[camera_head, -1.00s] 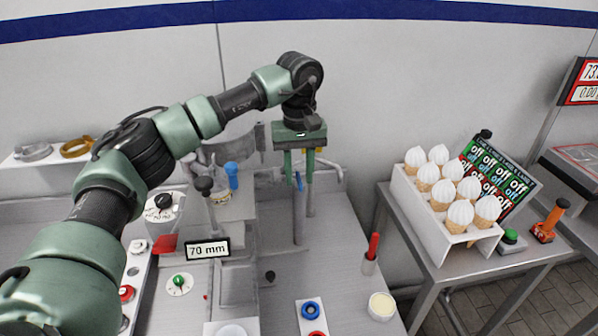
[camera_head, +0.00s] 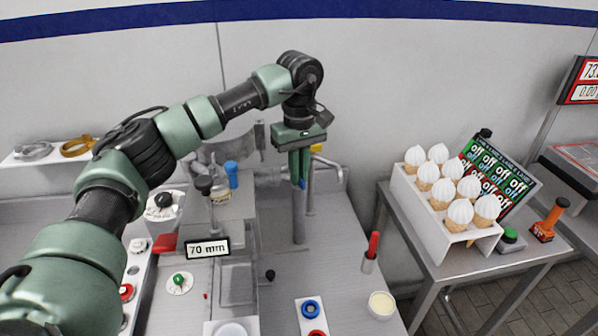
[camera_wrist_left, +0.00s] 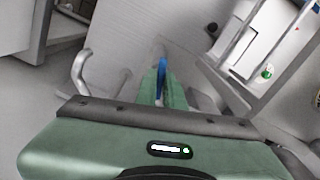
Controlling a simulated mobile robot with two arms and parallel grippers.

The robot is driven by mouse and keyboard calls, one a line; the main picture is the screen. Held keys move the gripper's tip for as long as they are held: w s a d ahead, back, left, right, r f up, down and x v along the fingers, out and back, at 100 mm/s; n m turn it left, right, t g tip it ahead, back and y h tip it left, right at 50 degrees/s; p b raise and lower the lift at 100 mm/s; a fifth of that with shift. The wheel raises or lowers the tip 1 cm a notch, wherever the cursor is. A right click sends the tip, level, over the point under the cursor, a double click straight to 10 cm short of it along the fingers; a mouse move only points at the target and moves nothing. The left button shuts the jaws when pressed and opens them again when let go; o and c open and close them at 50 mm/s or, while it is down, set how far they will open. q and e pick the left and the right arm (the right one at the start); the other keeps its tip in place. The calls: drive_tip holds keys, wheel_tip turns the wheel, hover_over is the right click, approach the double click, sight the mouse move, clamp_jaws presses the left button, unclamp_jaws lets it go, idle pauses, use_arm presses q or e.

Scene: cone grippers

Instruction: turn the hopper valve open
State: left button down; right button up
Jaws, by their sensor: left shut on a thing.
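The hopper valve shows as a slim blue lever (camera_head: 302,184) by a grey vertical pipe, near the back wall. My left gripper (camera_head: 299,178) reaches in from the left and points down, with its green fingers shut on the blue lever. In the left wrist view the lever (camera_wrist_left: 162,68) stands between the fingers (camera_wrist_left: 163,82). The fingers cover much of the lever, so its exact angle is hard to tell. The hopper (camera_head: 222,150) behind is partly hidden by my arm. My right gripper is not in view.
A bent metal pipe (camera_head: 325,162) stands just right of the gripper. A 70 mm sign (camera_head: 208,249), a blue-capped bottle (camera_head: 231,174) and a red-handled tool in a holder (camera_head: 372,250) are nearby. A rack of cones (camera_head: 423,232) stands on the right table. Space between gripper and rack is free.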

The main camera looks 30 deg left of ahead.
use_arm(q)
drive_tip(key=n, duration=0.2)
drive_tip(key=shift+n, duration=0.4)
drive_tip(key=n, duration=0.4)
drive_tip(key=shift+n, duration=0.3)
drive_tip(key=n, duration=0.4)
drive_tip(key=shift+n, duration=1.4)
drive_tip(key=c, duration=1.5)
unclamp_jaws()
